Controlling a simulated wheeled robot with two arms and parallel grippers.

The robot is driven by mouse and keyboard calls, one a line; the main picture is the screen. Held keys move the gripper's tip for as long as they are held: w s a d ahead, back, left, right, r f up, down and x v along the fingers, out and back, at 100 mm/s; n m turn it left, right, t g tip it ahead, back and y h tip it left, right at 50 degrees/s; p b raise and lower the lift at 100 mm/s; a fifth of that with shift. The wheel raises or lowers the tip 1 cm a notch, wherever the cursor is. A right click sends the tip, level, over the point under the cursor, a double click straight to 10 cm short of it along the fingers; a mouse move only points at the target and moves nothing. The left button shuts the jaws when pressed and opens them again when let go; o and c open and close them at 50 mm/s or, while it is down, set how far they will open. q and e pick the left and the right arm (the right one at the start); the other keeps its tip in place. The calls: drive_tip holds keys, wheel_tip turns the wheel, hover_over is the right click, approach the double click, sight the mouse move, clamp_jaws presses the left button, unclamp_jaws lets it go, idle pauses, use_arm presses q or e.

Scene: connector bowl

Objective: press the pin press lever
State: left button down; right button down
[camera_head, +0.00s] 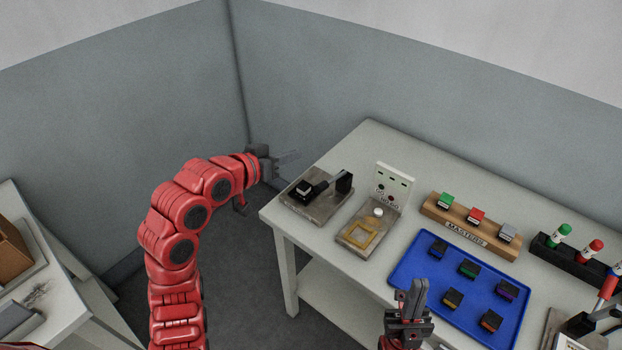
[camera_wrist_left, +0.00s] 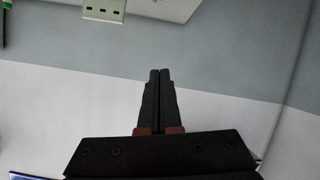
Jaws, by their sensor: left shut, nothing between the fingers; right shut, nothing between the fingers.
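A press-like device with a black block and a black lever (camera_head: 330,184) sits on a grey base plate (camera_head: 318,208) at the table's left corner. A second device (camera_head: 578,326) with a red-handled lever (camera_head: 607,288) is cut off at the lower right. I cannot tell which is the pin press. My left gripper (camera_head: 289,157) is shut and empty, in the air to the left of the black-levered device, apart from it. Its shut fingers show in the left wrist view (camera_wrist_left: 160,75). My right gripper (camera_head: 416,290) is shut and empty near the blue tray's left edge.
A white socket panel (camera_head: 393,182) stands behind a plate with a yellow frame. The blue tray (camera_head: 400,272) holds several small connectors. A wooden rack (camera_head: 432,211) and a black marker holder (camera_head: 545,247) stand at the back. Walls rise behind the table.

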use_arm(q)
drive_tip(key=shift+s+f+m+g+y, duration=0.2)
drive_tip(key=shift+s+f+m+g, duration=0.15)
drive_tip(key=shift+s, duration=0.25)
drive_tip(key=shift+s+f+m+g+y, duration=0.25)
drive_tip(key=shift+s+f+g, duration=0.15)
drive_tip(key=shift+s, duration=0.2)
drive_tip(key=shift+w, duration=0.1)
drive_tip(key=p, duration=0.4)
approach(331, 180)
drive_tip(key=w+d+r, duration=0.1)
drive_tip(key=w+r, duration=0.2)
drive_tip(key=w, duration=0.1)
drive_tip(key=f, duration=0.1)
drive_tip(key=s+f, duration=0.1)
drive_tip(key=f+p, duration=0.1)
drive_tip(key=shift+s+d+f, duration=0.1)
drive_tip(key=shift+s+d, duration=0.05)
drive_tip(key=shift+s, duration=0.1)
drive_tip(key=shift+f, duration=0.2)
